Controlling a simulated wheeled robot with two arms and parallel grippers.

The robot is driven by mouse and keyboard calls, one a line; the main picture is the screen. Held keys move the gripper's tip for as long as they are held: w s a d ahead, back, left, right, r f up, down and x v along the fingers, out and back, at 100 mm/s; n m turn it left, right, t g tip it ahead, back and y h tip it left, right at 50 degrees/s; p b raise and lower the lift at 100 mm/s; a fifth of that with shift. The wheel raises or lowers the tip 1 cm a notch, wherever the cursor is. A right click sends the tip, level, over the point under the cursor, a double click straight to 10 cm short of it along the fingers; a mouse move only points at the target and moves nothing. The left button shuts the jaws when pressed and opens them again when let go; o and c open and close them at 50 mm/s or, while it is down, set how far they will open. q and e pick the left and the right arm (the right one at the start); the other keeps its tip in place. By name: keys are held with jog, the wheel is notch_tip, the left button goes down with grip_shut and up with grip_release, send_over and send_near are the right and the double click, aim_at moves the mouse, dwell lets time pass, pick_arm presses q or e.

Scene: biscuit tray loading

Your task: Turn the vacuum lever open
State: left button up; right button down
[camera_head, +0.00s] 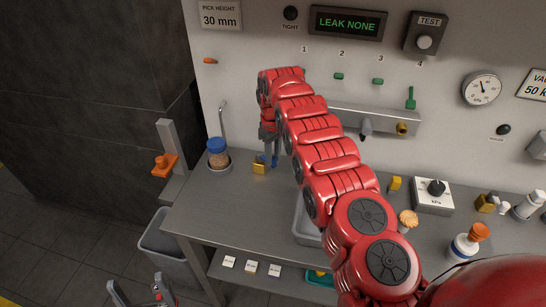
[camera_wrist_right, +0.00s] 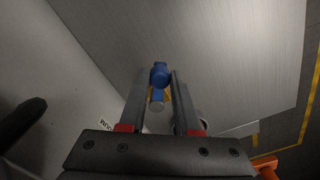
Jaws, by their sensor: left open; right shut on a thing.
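My right arm reaches across the bench, and its gripper (camera_head: 268,135) points down near the wall at the left. In the right wrist view, the right gripper (camera_wrist_right: 160,76) is shut on a blue part (camera_wrist_right: 160,72) with a rounded end. Some blue (camera_head: 274,160) also shows below this gripper in the head view. I cannot tell for sure whether the blue part is the vacuum lever; my arm hides the wall behind it. My left gripper (camera_head: 154,290) is open and empty at the lower left, beyond the bench edge.
A blue-lidded jar (camera_head: 218,160) and a yellow block (camera_head: 259,168) stand near the right gripper. A grey manifold (camera_head: 375,124) is on the wall. The sign (camera_head: 347,23) reads LEAK NONE. An orange piece (camera_head: 164,165) on a post stands left of the bench.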

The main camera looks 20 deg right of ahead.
jog(key=shift+w+r+b, duration=0.1)
jog(key=shift+w+b, duration=0.05)
jog(key=shift+b, duration=0.25)
dwell(0.5)
jog(key=c, duration=0.6)
grip_release()
jog(key=shift+r, duration=0.25)
notch_tip(320, 180, up, 2)
jog(key=shift+r+p, duration=0.1)
jog(key=shift+p, duration=0.35)
notch_tip(320, 180, up, 15)
jog(key=p, duration=1.5)
